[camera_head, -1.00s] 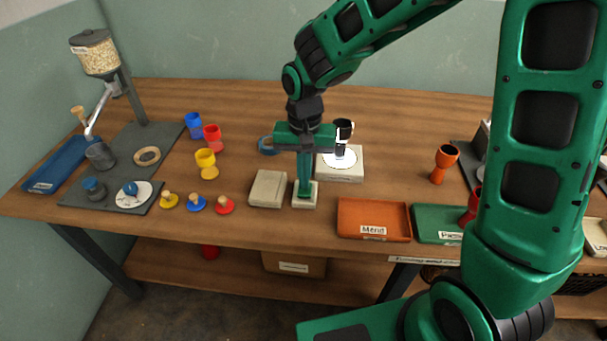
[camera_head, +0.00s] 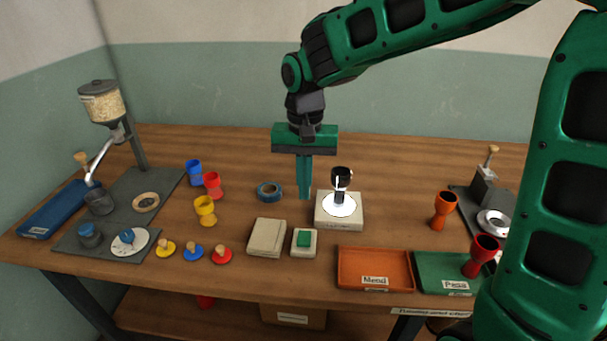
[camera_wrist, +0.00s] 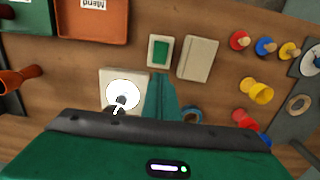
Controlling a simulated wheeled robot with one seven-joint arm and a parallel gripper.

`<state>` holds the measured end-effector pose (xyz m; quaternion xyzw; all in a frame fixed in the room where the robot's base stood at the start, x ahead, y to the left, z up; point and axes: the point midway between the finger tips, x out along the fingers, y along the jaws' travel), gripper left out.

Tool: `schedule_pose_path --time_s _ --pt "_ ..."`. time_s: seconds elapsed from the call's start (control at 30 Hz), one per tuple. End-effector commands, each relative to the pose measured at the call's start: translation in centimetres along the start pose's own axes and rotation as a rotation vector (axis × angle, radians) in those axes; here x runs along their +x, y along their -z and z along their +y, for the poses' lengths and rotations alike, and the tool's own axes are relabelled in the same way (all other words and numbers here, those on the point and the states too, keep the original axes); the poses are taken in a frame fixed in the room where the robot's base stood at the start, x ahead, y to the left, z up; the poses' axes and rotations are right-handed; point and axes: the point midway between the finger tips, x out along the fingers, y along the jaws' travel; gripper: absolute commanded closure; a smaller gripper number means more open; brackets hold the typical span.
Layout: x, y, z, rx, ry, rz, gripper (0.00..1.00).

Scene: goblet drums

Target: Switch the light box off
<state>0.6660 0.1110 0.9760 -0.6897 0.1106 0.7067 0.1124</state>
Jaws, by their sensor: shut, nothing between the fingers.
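The light box (camera_head: 328,222) is a pale block with a round top panel (camera_head: 340,210) that shows bright white. A dark goblet (camera_head: 341,178) stands on the panel. In the wrist view the light box (camera_wrist: 108,78) also shows its white disc, partly covered by the goblet. A pale switch block (camera_head: 304,252) with a green button (camera_head: 304,238) sits in front of the box to its left; the button also shows in the wrist view (camera_wrist: 160,51). My gripper (camera_head: 304,197) is shut and empty, pointing down, left of the light box and apart from the switch.
A closed pale box (camera_head: 266,237) lies left of the switch. A blue tape ring (camera_head: 270,191) is left of my gripper. Orange (camera_head: 374,268) and green (camera_head: 437,272) trays are at the front right. Coloured cups and knobbed discs stand to the left.

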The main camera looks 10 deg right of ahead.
Motion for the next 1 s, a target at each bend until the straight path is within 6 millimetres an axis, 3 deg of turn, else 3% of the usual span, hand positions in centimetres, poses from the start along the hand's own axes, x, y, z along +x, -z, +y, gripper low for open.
schedule_pose_path --time_s 0.23,0.73,0.87,1.0 --pt "-2.8 0.5 0.0 0.001 0.000 0.001 1.00" --pt "-3.2 0.6 0.7 0.005 -0.003 0.003 1.00" --pt "-3.5 0.8 4.8 0.033 -0.018 0.017 1.00" --pt "-3.8 0.0 13.2 0.086 -0.041 0.034 1.00"
